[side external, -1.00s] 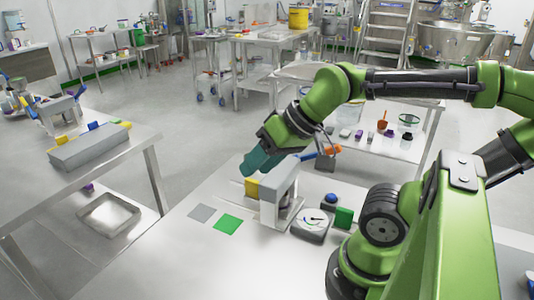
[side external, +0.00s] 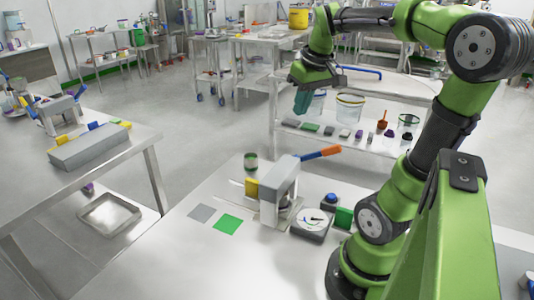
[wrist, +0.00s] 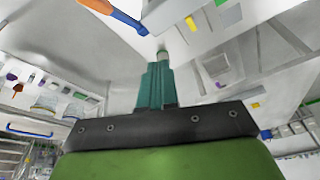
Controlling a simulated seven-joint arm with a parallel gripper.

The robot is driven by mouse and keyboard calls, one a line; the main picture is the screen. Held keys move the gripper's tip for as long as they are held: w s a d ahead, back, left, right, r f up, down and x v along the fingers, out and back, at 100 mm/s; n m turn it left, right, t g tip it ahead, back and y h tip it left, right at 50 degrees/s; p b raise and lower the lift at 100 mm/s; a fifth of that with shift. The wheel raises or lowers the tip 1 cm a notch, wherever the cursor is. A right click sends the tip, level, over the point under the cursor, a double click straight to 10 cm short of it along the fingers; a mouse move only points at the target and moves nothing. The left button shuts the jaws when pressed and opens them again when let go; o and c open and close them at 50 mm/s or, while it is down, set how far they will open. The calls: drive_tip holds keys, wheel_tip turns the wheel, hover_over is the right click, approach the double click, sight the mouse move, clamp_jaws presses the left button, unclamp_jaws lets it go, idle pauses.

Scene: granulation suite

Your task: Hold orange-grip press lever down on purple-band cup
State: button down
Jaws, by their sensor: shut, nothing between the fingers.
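The press (side external: 279,186) is a grey frame standing on the near table. Its lever, with an orange grip (side external: 322,153) on a blue shaft, sticks out to the right, slightly raised. The orange grip also shows at the top left of the wrist view (wrist: 97,5). My gripper (side external: 301,110), with teal fingers, is shut and empty, high above and beyond the lever, touching nothing. Its fingers also show in the wrist view (wrist: 162,58). A small cup with a dark green band (side external: 251,161) stands behind the press. I cannot make out a purple-band cup.
A yellow block (side external: 252,187) is beside the press. Green (side external: 228,224) and grey (side external: 201,213) squares lie in front. A shelf table with buckets is behind.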

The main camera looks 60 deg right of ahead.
drive_tip(key=s+d+r+n+g+y, duration=0.1)
drive_tip(key=s+d+r+n+g, duration=0.1)
drive_tip(key=s+d+r+n, duration=0.2)
drive_tip(key=shift+s+d+r+n, duration=0.3)
drive_tip(key=shift+s+d+n, duration=0.2)
drive_tip(key=shift+n, duration=0.1)
drive_tip(key=shift+f, duration=0.1)
hover_over(329, 147)
drive_tip(key=w, duration=0.2)
wheel_tip(329, 147, down, 10)
drive_tip(key=shift+a+f, duration=0.1)
drive_tip(key=shift+a, duration=0.05)
drive_tip(key=shift+s+f, duration=0.65)
drive_tip(key=shift+f, duration=0.3)
drive_tip(key=shift+s+f, duration=0.35)
drive_tip(key=shift+f, duration=0.2)
